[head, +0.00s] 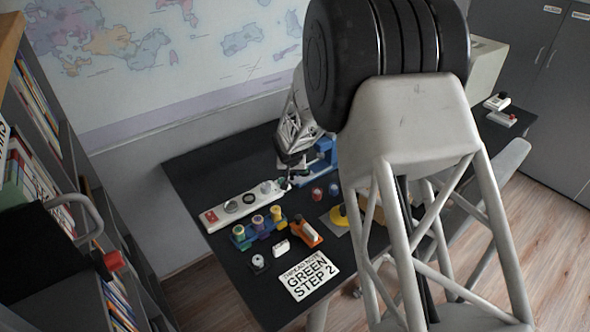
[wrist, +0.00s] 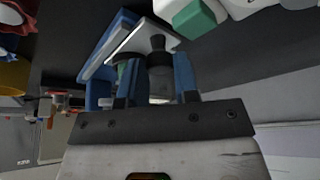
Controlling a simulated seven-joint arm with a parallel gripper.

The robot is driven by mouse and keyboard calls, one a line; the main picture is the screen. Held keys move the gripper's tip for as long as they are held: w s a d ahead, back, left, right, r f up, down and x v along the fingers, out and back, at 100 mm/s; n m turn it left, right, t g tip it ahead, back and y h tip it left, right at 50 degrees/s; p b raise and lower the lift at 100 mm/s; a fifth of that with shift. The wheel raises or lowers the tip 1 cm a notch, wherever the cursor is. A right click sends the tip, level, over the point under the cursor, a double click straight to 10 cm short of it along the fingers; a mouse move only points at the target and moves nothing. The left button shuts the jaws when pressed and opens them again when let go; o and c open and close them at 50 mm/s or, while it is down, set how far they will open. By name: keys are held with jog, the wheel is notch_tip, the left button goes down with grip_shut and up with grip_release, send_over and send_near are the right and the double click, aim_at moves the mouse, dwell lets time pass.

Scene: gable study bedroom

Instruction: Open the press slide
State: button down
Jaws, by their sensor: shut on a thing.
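The press is a blue block-like device (head: 326,150) on the black table, partly hidden behind my arm in the head view. In the wrist view its blue body (wrist: 98,66) carries a white plate (wrist: 138,38) with a dark grey knob (wrist: 159,62) standing out from it. My gripper (head: 288,168) is at the left side of the press. In the wrist view my gripper (wrist: 157,84) has its two fingers on either side of the knob, shut on it. How far the slide stands open cannot be told.
A white panel with round parts (head: 236,205), a rack of coloured spools (head: 258,228), an orange tool (head: 306,232) and a sign reading "GREEN STEP 2" (head: 309,277) lie in front. A bookshelf (head: 60,175) stands left. A wall with a map is behind.

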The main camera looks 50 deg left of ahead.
jog(key=c, duration=0.9)
grip_release()
jog(key=shift+o, duration=0.2)
jog(key=v, duration=0.7)
jog(key=shift+r, duration=0.35)
jog(key=shift+d, duration=0.15)
